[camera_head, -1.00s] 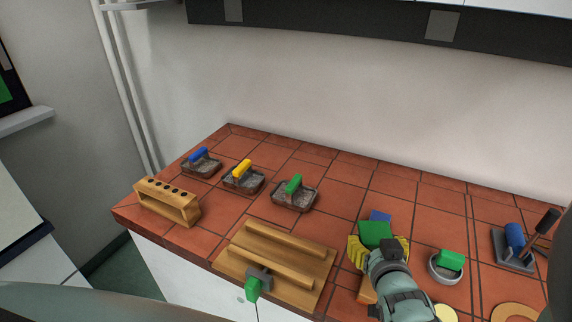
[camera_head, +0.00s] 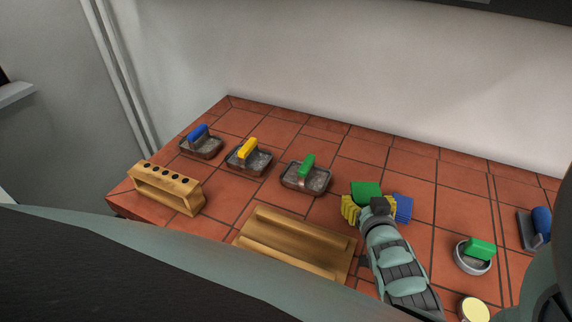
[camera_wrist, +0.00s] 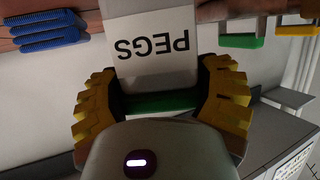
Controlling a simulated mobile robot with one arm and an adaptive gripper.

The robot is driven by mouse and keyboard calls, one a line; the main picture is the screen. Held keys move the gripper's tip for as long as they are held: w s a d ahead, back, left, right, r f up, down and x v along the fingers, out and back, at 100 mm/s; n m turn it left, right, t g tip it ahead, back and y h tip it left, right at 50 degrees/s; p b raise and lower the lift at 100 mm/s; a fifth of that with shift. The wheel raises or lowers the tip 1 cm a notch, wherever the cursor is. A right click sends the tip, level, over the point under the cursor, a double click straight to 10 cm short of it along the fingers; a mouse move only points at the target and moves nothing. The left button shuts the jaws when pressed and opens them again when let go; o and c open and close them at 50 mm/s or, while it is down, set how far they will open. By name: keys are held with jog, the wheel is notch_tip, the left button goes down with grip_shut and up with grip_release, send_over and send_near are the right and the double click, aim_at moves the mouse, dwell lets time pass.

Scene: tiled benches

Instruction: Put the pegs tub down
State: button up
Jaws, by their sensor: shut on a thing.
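The pegs tub (camera_wrist: 154,45) shows in the wrist view with a white label reading PEGS, upside down in the picture. My gripper (camera_wrist: 163,92) has its yellow fingers shut on it, with a green bar (camera_wrist: 160,103) between them. In the head view my gripper (camera_head: 368,207) is over the right-middle of the tiled bench, with a green part (camera_head: 365,188) of the tub showing between the yellow fingers. The rest of the tub is hidden there. I cannot tell whether its bottom touches the tiles.
Three trays with blue (camera_head: 198,132), yellow (camera_head: 248,148) and green (camera_head: 307,166) handles stand along the left-middle. A wooden rack (camera_head: 300,238) is left of my gripper; a holed wooden block (camera_head: 170,190) is further left. A ribbed blue thing (camera_head: 403,208) is close right, then a round bowl (camera_head: 472,262).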

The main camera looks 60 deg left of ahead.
jog(key=shift+f, duration=0.15)
jog(key=o, duration=1.3)
